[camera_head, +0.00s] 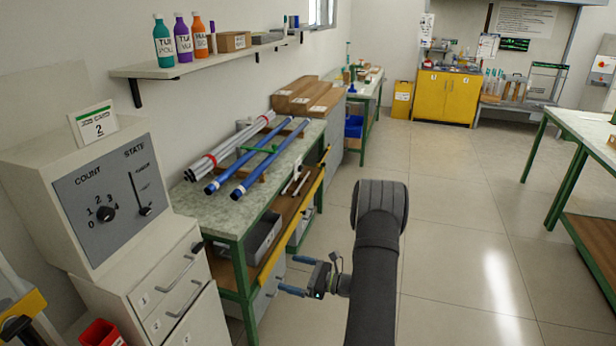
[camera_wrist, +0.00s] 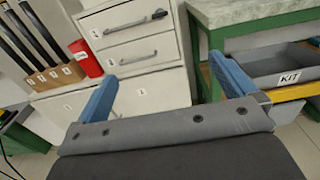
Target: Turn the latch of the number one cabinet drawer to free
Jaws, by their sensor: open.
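The white drawer cabinet (camera_head: 150,280) stands at the lower left in the head view, with two handled drawers and a door below. Its top drawer (camera_wrist: 125,22) also shows in the wrist view; its label is too small to read surely. A small dark round knob (camera_wrist: 158,14), apparently the latch, sits at that drawer's upper right; it also shows in the head view (camera_head: 198,247). Which way it is turned is unclear. My gripper (camera_head: 292,274) is open and empty, in front of the bench and right of the cabinet. Its blue fingers (camera_wrist: 166,78) stand wide apart, clear of the cabinet.
A green-framed bench (camera_head: 232,228) with blue and white rods adjoins the cabinet on the right. A grey KIT bin (camera_wrist: 265,68) sits on its lower shelf. A red container (camera_wrist: 86,58) stands left of the drawers. The floor (camera_head: 450,250) to the right is clear.

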